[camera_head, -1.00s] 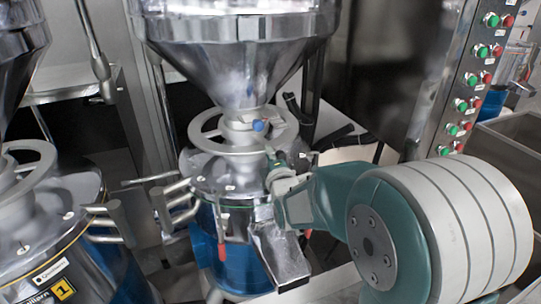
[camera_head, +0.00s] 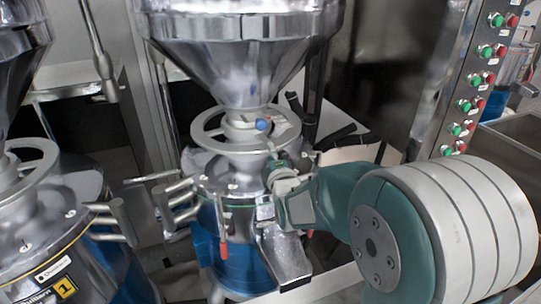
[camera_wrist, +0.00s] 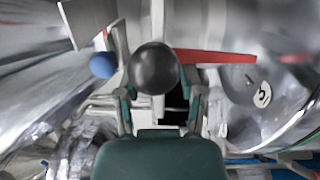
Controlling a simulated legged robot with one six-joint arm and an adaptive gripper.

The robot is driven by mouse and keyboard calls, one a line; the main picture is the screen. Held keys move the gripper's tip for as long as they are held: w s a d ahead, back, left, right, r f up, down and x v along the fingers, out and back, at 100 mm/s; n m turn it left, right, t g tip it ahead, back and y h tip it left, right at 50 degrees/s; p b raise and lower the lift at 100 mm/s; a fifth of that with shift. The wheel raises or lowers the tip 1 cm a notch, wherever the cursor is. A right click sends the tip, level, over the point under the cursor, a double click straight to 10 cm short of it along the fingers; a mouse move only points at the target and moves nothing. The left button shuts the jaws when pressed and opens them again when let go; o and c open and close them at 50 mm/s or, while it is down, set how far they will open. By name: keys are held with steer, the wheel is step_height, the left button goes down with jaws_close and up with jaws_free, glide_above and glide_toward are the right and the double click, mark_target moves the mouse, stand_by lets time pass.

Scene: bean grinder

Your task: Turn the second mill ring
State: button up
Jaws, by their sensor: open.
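The second mill's grey ring (camera_head: 235,149) circles the neck below the steel hopper (camera_head: 230,75) in the head view. A small blue ball (camera_head: 263,125) shows at its right side; a blue ball (camera_wrist: 103,65) is also at upper left in the wrist view. My gripper (camera_head: 276,160) is at the ring's front right edge; its fingertips are partly hidden there. In the wrist view my gripper (camera_wrist: 160,100) has its fingers apart, with a black ball knob (camera_wrist: 155,68) between and beyond them. I cannot tell whether they touch anything.
A first mill (camera_head: 65,235) with its own ring (camera_head: 25,165) stands at the left. Metal handles (camera_head: 175,195) stick out between the mills. A steel chute (camera_head: 284,258) lies below my gripper. A button panel (camera_head: 475,80) is at the right. A red bar (camera_wrist: 215,56) crosses the wrist view.

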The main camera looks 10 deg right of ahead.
steer(key=s, duration=0.7)
steer(key=shift+s+d+f, duration=0.15)
steer(key=shift+f, duration=0.1)
